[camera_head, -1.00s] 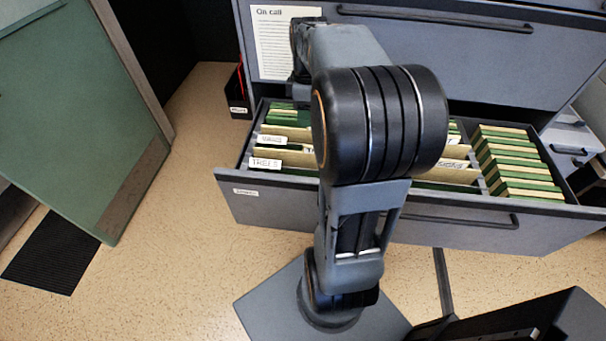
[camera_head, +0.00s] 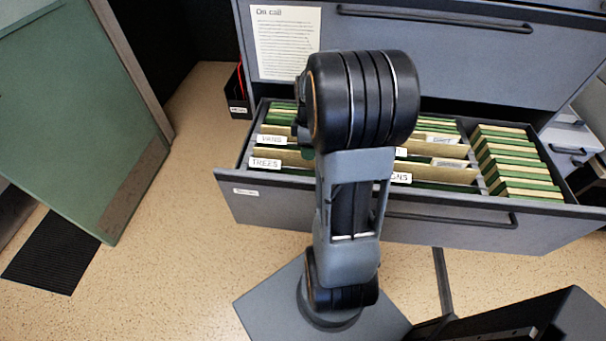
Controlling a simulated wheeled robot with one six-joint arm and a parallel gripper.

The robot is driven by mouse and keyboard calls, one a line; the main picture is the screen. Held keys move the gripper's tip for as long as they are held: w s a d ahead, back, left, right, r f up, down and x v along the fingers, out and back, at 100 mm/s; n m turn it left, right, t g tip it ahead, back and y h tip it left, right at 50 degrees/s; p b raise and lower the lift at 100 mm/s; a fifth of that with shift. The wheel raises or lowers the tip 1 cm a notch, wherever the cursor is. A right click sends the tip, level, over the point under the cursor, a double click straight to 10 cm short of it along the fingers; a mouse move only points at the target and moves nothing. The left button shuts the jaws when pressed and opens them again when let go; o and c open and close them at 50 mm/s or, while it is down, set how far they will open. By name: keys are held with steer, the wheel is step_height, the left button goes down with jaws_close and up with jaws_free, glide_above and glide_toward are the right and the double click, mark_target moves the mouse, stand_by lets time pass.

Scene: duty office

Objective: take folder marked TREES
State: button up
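The folder marked TREES (camera_head: 266,163) stands in the open drawer (camera_head: 290,205), at its front left, with its white label tab facing me. A folder marked VANS (camera_head: 272,140) stands just behind it. My arm rises in front of the drawer and covers its middle. My gripper is hidden behind the thick arm joint, so its fingers and anything between them do not show.
Other tabbed folders (camera_head: 440,172) fill the drawer's middle. A row of green and tan folders (camera_head: 515,165) fills its right side. A notice headed On call (camera_head: 285,45) is on the cabinet front above. A green door (camera_head: 75,100) stands at the left over open floor.

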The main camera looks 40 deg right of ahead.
steer(key=shift+f, duration=0.7)
jaws_close()
